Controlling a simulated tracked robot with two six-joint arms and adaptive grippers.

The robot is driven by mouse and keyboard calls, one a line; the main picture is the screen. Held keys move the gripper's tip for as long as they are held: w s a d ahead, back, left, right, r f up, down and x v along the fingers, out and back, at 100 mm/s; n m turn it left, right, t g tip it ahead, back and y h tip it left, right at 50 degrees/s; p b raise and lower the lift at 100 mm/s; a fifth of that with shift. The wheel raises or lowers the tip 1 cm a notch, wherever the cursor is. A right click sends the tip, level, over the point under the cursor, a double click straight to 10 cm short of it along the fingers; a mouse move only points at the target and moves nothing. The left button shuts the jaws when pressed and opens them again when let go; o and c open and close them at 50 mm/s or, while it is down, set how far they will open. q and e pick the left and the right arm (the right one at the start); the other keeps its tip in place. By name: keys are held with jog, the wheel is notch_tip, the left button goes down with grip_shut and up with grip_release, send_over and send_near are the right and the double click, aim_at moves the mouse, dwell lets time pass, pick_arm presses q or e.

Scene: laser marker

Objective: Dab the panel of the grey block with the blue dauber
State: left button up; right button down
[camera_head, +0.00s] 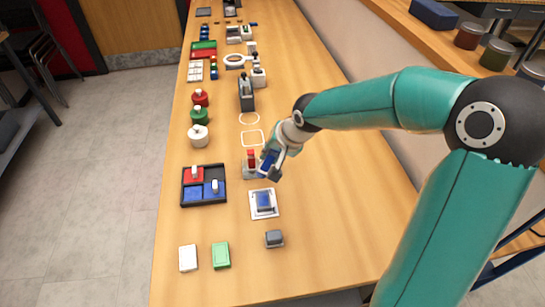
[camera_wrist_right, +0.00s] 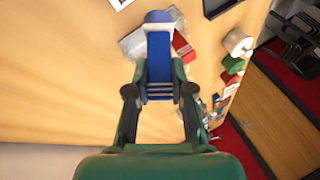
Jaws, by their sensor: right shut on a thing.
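My right gripper (camera_head: 272,160) is shut on the blue dauber (camera_head: 266,164), which it holds tilted beside a pale grey stand. In the right wrist view the dauber (camera_wrist_right: 158,70) sits between the two fingers (camera_wrist_right: 158,92). It has a blue body, a pale band and a rounded blue end pointing away from me. A small grey block (camera_head: 274,238) sits on the table nearer the front, apart from the gripper. I cannot make out its panel clearly. My left gripper is not in view.
A red dauber (camera_head: 251,156) stands in the pale stand (camera_head: 249,172). A white plate with a blue pad (camera_head: 263,202) lies just in front. A black tray (camera_head: 204,202) with red and blue pads is left. White (camera_head: 188,258) and green (camera_head: 221,255) blocks lie front left. The table's right side is clear.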

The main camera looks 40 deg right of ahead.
jog(key=shift+r+p, duration=0.7)
jog(key=shift+r, duration=0.85)
jog(key=shift+s, duration=0.1)
jog(key=shift+a+f+b, duration=0.1)
jog(key=shift+f+b, duration=0.2)
jog(key=shift+b, duration=0.25)
